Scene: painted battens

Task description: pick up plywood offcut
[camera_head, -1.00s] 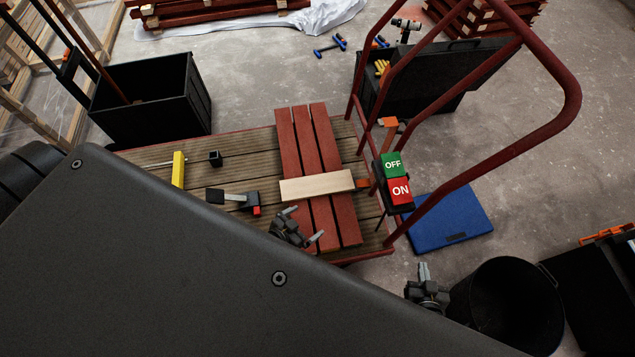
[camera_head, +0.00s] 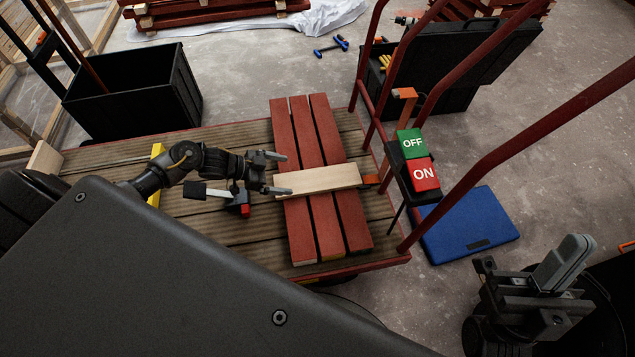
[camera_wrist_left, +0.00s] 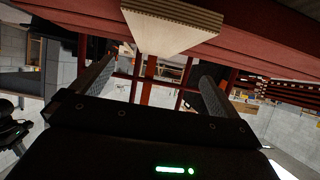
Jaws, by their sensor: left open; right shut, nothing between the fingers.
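The plywood offcut (camera_head: 325,179) is a pale flat strip lying across three red battens (camera_head: 322,225) on the slatted cart deck. My left gripper (camera_head: 284,173) is open at the offcut's left end, its fingers apart on either side of that end in the head view. In the left wrist view the offcut's layered end (camera_wrist_left: 172,22) shows at the top, between the two fingers, with nothing gripped. Whether a finger touches it I cannot tell. My right gripper (camera_head: 572,255) is shut and empty at the lower right, away from the offcut.
A clamp (camera_head: 232,200) and a yellow tool (camera_head: 155,175) lie on the deck near my left arm. The OFF/ON switch box (camera_head: 415,165) and red rails stand right of the battens. A black bin (camera_head: 135,95) stands behind, a blue case (camera_head: 468,225) on the floor at right.

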